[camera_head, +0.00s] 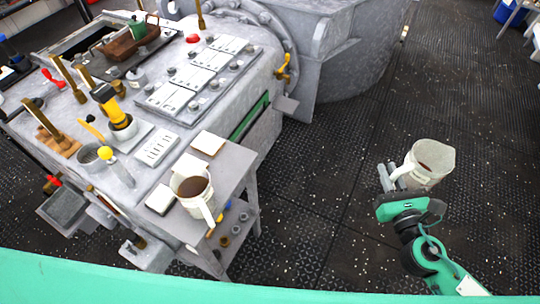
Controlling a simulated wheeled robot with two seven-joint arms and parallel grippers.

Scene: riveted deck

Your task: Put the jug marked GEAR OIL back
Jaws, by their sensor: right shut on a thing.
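My right gripper (391,178) is shut on a white jug (432,160) and holds it over the dark floor at the right, with the jug's handle side toward the fingers. A little dark reddish content shows inside it. A second white jug (191,185) with brown liquid stands on a small grey side table (236,162), its handle toward the front right. No lettering is readable on either jug, so I cannot tell which is marked GEAR OIL. My left gripper is not in view.
Flat pale pads (208,142) lie on the side table near the standing jug. A large grey machine (215,85) with levers and plates fills the left and back. Small items sit on the table's lower shelf (228,232). Open riveted floor (335,180) lies between table and gripper.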

